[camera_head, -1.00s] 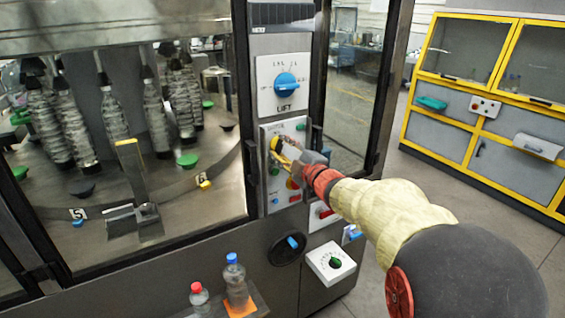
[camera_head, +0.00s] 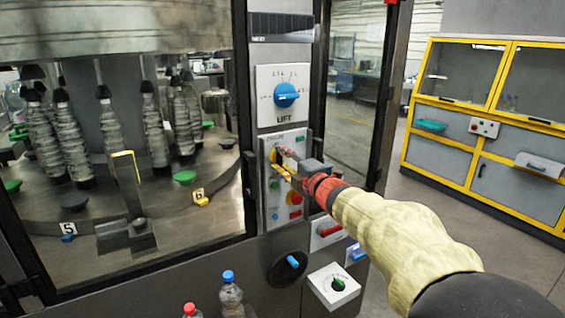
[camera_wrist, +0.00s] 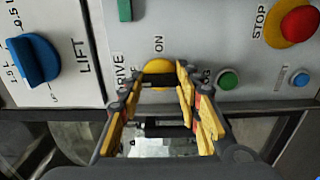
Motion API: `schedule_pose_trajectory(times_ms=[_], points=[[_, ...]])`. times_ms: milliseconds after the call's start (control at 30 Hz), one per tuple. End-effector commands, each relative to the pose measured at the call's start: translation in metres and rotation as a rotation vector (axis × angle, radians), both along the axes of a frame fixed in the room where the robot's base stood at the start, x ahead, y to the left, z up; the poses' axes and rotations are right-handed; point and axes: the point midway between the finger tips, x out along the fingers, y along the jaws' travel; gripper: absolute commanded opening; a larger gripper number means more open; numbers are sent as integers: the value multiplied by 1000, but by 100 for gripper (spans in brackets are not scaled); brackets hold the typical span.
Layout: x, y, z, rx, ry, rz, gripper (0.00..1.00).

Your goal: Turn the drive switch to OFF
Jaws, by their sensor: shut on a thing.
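The drive switch is a yellow round knob (camera_wrist: 158,67) with a dark bar on the light grey control panel (camera_head: 300,215). In the wrist view it lies between the words DRIVE and ON; in the head view the yellow knob (camera_head: 273,156) is partly hidden by my gripper. My gripper (camera_wrist: 160,80) has its yellow-padded fingers on both sides of the dark bar and is shut on it. In the head view my gripper (camera_head: 283,166) reaches the panel from the right. The exact angle of the bar is hard to read.
The blue LIFT dial (camera_head: 286,95) is on the plate above. Near the switch are a green button (camera_wrist: 228,80), a blue button (camera_wrist: 300,78) and the red STOP button (camera_wrist: 300,24). A black dial with a blue handle (camera_head: 292,261) and a white box (camera_head: 335,286) are below.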

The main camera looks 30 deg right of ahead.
Motion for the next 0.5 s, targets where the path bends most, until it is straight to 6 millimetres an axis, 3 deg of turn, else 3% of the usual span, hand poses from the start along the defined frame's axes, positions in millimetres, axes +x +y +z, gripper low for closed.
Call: schedule_pose_trajectory(times_ms=[200,233,333,500], points=[[0,0,-3,0,4,1,8],[0,0,-3,0,4,1,35],[0,0,-2,0,3,1,41],[0,0,-1,1,2,0,42]])
